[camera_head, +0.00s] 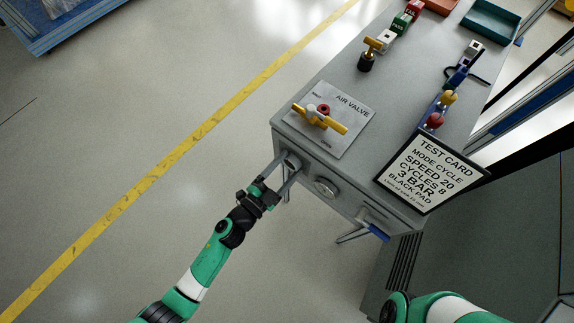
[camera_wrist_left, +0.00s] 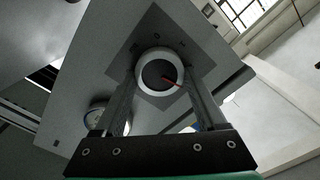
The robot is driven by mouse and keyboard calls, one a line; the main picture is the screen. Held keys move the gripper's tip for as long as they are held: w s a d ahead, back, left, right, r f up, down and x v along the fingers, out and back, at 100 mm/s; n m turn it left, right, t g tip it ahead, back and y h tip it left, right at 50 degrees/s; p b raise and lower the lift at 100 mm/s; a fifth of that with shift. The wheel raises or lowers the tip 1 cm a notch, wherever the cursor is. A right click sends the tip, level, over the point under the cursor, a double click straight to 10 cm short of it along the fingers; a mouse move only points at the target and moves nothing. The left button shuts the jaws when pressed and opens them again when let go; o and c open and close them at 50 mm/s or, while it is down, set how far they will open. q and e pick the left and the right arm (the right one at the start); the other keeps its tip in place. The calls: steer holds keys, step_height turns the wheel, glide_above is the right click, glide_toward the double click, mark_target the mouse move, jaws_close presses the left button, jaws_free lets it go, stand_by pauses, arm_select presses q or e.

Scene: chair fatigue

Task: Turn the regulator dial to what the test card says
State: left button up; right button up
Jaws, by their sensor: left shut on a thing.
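The regulator dial (camera_head: 291,163) is on the front face of the grey bench, largely hidden by my fingers in the head view. In the left wrist view the dial (camera_wrist_left: 153,66) is a round knob with a pale rim, dark face and red pointer directed to the lower right. My left gripper (camera_head: 279,168) is shut on the dial, one finger on each side. The test card (camera_head: 432,174) reads mode cycle, speed 20, cycles 8, 3 bar, black pad. My right gripper is out of view.
A round gauge (camera_head: 326,187) sits beside the dial; it also shows in the wrist view (camera_wrist_left: 95,116). On top is an air valve plate (camera_head: 348,104) with a yellow handle (camera_head: 319,118). Red and yellow knobs stand near the card. Open floor (camera_head: 110,240) lies left.

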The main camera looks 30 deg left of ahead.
arm_select(q)
steer(key=shift+m, duration=1.1)
steer(key=o, duration=1.3)
steer(key=shift+s, duration=0.15)
steer(key=p+v, duration=0.2)
steer(key=v, duration=0.9)
steer(key=shift+s+a, duration=0.1)
steer(key=shift+s, duration=0.1)
